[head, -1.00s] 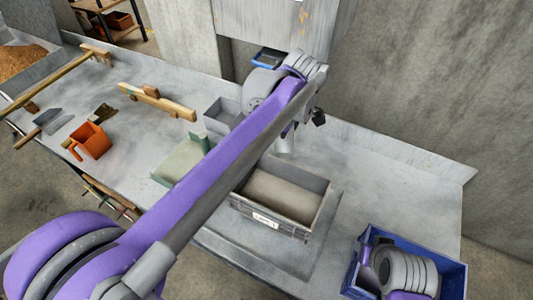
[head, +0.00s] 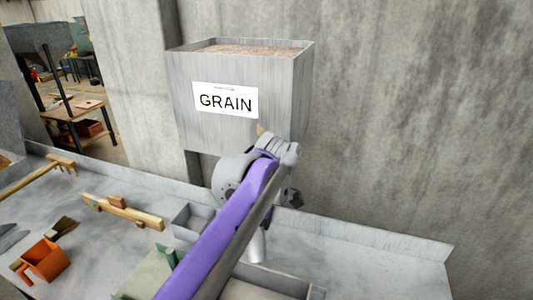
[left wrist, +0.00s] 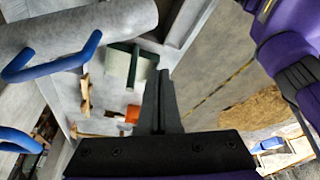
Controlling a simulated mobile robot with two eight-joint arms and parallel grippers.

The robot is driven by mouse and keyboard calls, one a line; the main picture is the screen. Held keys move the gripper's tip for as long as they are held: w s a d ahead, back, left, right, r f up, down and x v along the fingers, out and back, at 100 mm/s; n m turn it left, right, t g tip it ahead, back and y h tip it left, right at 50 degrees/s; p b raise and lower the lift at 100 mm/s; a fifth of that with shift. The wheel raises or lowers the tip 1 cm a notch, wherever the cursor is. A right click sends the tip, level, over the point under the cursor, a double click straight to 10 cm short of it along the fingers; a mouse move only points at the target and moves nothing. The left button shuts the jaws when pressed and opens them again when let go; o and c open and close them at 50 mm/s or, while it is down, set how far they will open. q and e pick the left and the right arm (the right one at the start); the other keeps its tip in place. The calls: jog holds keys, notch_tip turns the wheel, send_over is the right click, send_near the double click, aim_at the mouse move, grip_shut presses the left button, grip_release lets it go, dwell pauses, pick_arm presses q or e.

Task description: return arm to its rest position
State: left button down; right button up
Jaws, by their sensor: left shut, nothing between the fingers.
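My left arm, purple and grey, crosses the head view from the bottom to the middle, its wrist in front of the wall below the grain hopper. Its gripper is hidden there behind the arm. In the left wrist view the left gripper (left wrist: 160,105) is shut, its two dark fingers together with nothing between them. It points out over the bench and floor and touches nothing that I can see. My right gripper is in neither view.
A metal hopper labelled GRAIN (head: 285,95) hangs on the wall above the bench (head: 95,265). An orange scoop (head: 45,260), a wooden tool (head: 125,213) and a small grey bin (head: 190,222) lie left of the arm. The bench's right part looks clear.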

pick_arm(q)
jog(key=s+a+f+m+t+h, duration=0.1)
jog(key=s+a+f+m+t, duration=0.2)
jog(key=s+f+m, duration=0.4)
jog(key=s+a+f+m+t+h, duration=0.2)
jog(key=s+f+m, duration=0.6)
jog(key=m, duration=0.5)
notch_tip(320, 180, down, 3)
jog(key=a+t, duration=0.1)
jog(key=a, duration=0.1)
jog(key=shift+s+a+r+m+t+h, duration=0.15)
jog(key=shift+s+a+m+t+h, duration=0.15)
jog(key=shift+a+m+t, duration=0.1)
